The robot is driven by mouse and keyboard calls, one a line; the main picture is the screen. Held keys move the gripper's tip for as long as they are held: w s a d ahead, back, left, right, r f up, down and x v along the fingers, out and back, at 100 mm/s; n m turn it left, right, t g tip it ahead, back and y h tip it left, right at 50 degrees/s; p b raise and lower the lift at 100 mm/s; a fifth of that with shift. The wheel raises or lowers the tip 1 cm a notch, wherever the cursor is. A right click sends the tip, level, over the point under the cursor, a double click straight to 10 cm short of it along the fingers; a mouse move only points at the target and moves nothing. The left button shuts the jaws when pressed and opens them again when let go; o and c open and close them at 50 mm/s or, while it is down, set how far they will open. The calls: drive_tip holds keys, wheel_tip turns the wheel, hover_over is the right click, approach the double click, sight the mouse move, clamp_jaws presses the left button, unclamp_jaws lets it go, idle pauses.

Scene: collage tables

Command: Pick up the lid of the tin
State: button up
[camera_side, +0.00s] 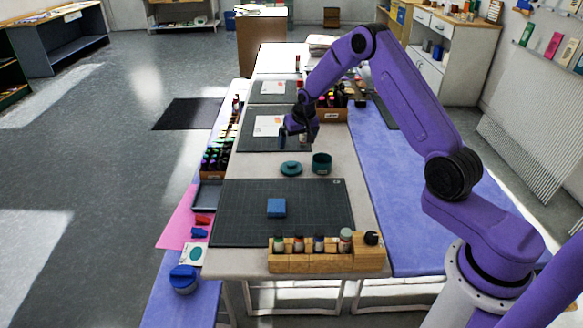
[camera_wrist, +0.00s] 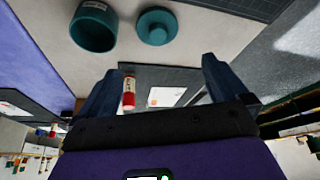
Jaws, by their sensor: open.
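The teal round lid (camera_side: 291,168) with a small knob lies flat on the grey table, left of the tin. The teal tin (camera_side: 321,163) stands upright and uncovered beside it. In the wrist view the lid (camera_wrist: 156,26) is at top centre and the open tin (camera_wrist: 94,26) at top left, with a gap between them. My gripper (camera_side: 297,140) is above the table, farther back than the lid. In the wrist view my gripper (camera_wrist: 158,85) has its fingers wide apart, with nothing held between them.
A dark cutting mat (camera_side: 240,222) with a blue block (camera_side: 276,208) lies in front. A wooden rack (camera_side: 325,255) of small bottles stands at the table's near edge. Bottles in a box (camera_side: 213,165) line the left side. Bare table surrounds the lid and tin.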

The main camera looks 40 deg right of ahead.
hover_over(292, 164)
drive_tip(key=s, duration=0.1)
drive_tip(key=f, duration=0.7)
drive_tip(key=shift+s+a+f, duration=0.15)
drive_tip(key=shift+a+f, duration=0.25)
drive_tip(key=f, duration=0.3)
drive_tip(key=shift+d+f, duration=0.25)
drive_tip(key=shift+d, duration=0.05)
drive_tip(key=shift+w+d+f, duration=0.1)
drive_tip(key=shift+w+f, duration=0.45)
drive_tip(key=shift+f, duration=0.25)
drive_tip(key=c, duration=0.8)
